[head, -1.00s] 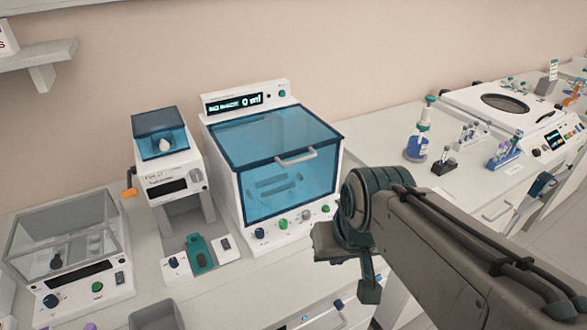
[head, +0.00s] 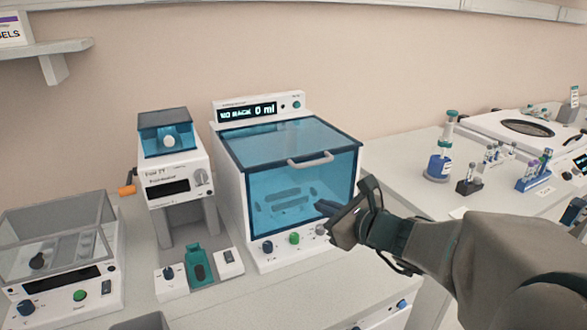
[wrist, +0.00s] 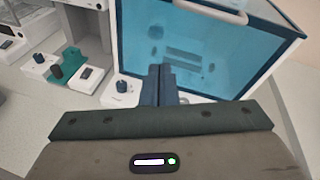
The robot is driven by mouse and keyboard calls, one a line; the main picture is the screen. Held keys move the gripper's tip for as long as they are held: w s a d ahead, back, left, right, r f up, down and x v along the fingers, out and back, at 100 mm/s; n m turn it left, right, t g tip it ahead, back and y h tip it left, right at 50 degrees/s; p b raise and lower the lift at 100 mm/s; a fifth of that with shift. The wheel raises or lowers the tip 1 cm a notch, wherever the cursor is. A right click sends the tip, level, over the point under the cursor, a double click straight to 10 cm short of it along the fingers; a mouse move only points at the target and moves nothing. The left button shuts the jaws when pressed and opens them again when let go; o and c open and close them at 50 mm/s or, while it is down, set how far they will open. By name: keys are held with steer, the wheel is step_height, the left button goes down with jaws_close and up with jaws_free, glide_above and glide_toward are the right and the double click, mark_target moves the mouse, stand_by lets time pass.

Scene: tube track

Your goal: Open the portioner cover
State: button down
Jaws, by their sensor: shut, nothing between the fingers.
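A large white machine (head: 233,215), apparently the portioner, has a display ending in "0 ml". Its clear blue cover (head: 275,140) is shut over the top and front. A light grey bar handle (head: 310,160) sits on the cover's upper front edge; it also shows at the top of the wrist view (wrist: 212,10). My gripper (head: 322,208) is shut and empty, in front of the cover's lower right part, below the handle. In the wrist view its dark fingers (wrist: 160,78) are together, pointing at the cover's lower front. Whether they touch it is unclear.
A smaller white device (head: 175,180) with its own blue cover and an orange side knob (head: 127,189) stands left of the machine. A clear-lidded box (head: 60,245) is further left. Bottles and racks (head: 440,160) stand on the right counter. Knobs (head: 294,238) line the machine's front.

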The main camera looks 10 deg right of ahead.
steer(key=w+d+m+t+h+b, duration=0.1)
steer(key=w+d+m+t+h, duration=0.15)
steer(key=d+m, duration=0.25)
steer(key=w+a+r+p, duration=0.2)
steer(key=w+a, duration=0.1)
steer(key=w, duration=0.5)
steer(key=shift+w+p, duration=0.25)
steer(key=shift+p, duration=0.15)
